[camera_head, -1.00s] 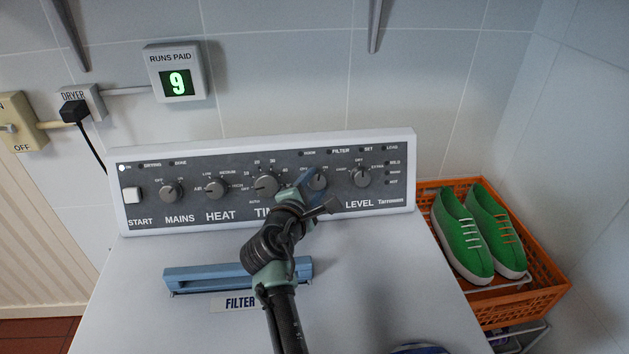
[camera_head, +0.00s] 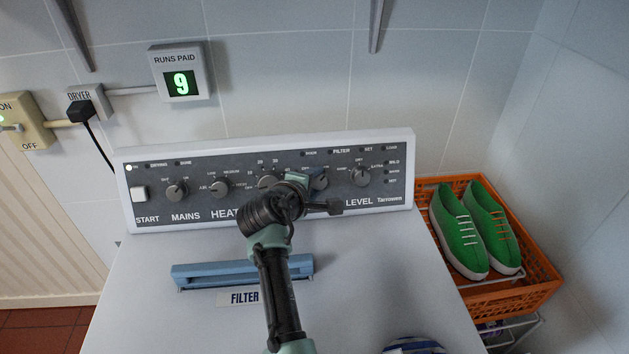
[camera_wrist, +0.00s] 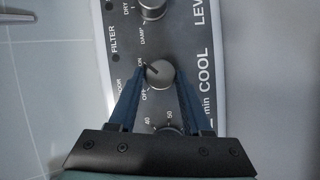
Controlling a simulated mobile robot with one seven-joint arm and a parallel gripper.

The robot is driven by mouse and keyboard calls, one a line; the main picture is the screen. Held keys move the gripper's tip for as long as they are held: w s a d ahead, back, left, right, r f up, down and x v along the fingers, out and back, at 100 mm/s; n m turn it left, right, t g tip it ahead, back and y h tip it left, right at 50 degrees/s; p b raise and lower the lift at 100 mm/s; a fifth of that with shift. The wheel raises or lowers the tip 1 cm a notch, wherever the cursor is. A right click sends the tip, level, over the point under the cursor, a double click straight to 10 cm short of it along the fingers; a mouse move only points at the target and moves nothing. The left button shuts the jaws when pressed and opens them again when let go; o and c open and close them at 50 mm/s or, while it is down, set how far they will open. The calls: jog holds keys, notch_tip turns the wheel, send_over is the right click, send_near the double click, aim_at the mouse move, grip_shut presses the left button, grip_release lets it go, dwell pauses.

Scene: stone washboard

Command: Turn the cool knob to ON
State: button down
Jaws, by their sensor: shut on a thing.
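The cool knob (camera_wrist: 161,74) is a round grey knob with a dark pointer line, in the middle of the wrist view. Its COOL label (camera_wrist: 207,68) is to the right, and ON and OFF are printed to its left. The pointer leans up-left, near the ON mark. My gripper (camera_wrist: 158,80) has its two blue fingers on either side of the knob and is shut on it. In the head view the knob (camera_head: 320,181) is partly hidden by my gripper (camera_head: 308,178).
The level knob (camera_head: 361,176) is to the right and the time knob (camera_head: 267,183) is close on the left, partly hidden by my wrist. A blue filter handle (camera_head: 215,272) lies below the panel. An orange crate with green shoes (camera_head: 461,232) stands at right.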

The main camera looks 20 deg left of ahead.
dwell(0.3)
jog(key=shift+c, duration=1.7)
grip_release()
jog(key=v, duration=1.3)
jog(key=shift+d+r, duration=0.1)
